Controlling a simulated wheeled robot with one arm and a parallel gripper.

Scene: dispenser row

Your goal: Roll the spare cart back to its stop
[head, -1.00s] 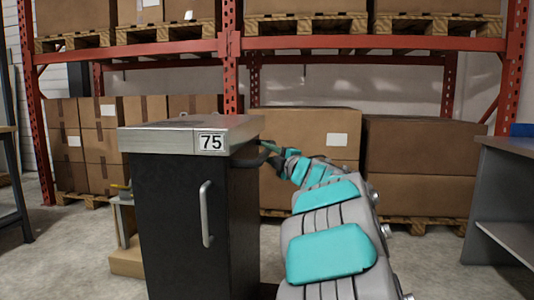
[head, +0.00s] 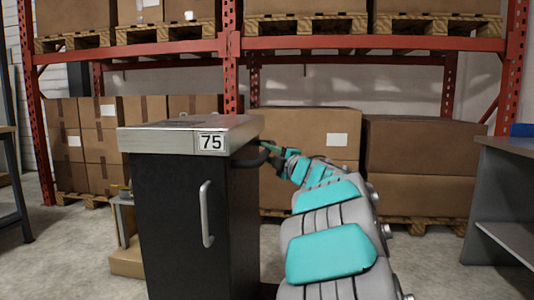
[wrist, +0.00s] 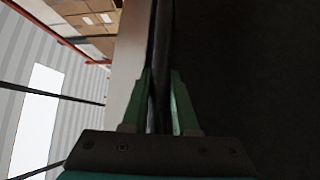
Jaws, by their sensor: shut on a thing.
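The cart (head: 180,215) is a black cabinet with a grey metal top and a plate marked 75. It stands upright left of centre in the head view, with a vertical silver handle on its front door. A dark bar handle (head: 252,160) sticks out from its right side near the top. My gripper (head: 265,152) is at this bar, at the cart's right side. In the wrist view, my gripper (wrist: 160,105) has its two green fingers on either side of the dark bar, shut on it. The cart's wheels and the stop cannot be made out.
Red racking (head: 345,43) with boxes on pallets stands behind the cart. A grey workbench (head: 505,200) is at the right edge. A low wooden piece (head: 126,262) sits on the floor just left of the cart. Open concrete floor shows at left.

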